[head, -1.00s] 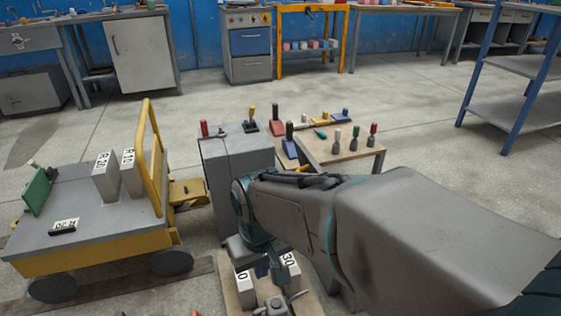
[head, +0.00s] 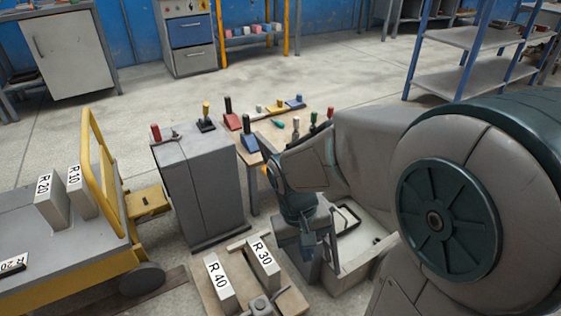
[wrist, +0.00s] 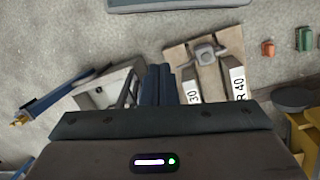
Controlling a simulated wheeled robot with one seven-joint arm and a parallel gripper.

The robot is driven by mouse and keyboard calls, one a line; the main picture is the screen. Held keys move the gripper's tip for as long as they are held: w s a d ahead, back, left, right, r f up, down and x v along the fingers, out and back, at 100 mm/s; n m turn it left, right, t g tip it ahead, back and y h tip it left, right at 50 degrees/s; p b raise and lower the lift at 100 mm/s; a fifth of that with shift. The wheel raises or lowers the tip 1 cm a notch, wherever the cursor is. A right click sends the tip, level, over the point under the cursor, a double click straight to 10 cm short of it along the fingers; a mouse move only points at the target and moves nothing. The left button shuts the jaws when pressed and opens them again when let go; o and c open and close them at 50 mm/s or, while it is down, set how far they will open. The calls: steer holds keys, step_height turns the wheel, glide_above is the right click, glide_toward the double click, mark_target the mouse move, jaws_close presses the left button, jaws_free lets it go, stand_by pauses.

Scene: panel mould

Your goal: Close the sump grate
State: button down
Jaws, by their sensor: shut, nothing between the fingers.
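A low pale grey box (head: 358,258), which looks like the sump, stands on the floor right of my gripper in the head view. A dark-edged opening or frame shows on its top; I cannot clearly make out the grate. Part of the box is hidden behind my arm. In the wrist view the box (wrist: 104,92) lies left of the fingers. My gripper (head: 308,250) points down just left of the box in the head view, with its fingers together and empty. The fingers also show in the wrist view (wrist: 158,82). I cannot tell whether they touch the box.
A wooden pallet (head: 290,303) with blocks R 30 (head: 263,263) and R 40 (head: 219,283) lies beside my gripper. A grey cabinet (head: 203,190) stands behind. A yellow-railed cart (head: 60,250) is at left, a blue-framed shelf (head: 470,80) at back right.

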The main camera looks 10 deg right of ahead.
steer(key=w+a+f+n+g+h+p, duration=0.1)
steer(key=w+a+f+h+p, duration=0.15)
steer(key=w+f+h, duration=0.65)
steer(key=w+a+r+n+t+h+p, duration=0.25)
steer(key=w+a+r+t+h, duration=0.2)
steer(key=a+t+h, duration=0.4)
steer(key=w+b+x, duration=0.1)
steer(key=b+x, duration=0.2)
steer(key=x, duration=1.1)
steer(key=shift+r+t+h, duration=0.35)
steer(key=shift+r, duration=0.1)
steer(key=shift+w+a, duration=0.1)
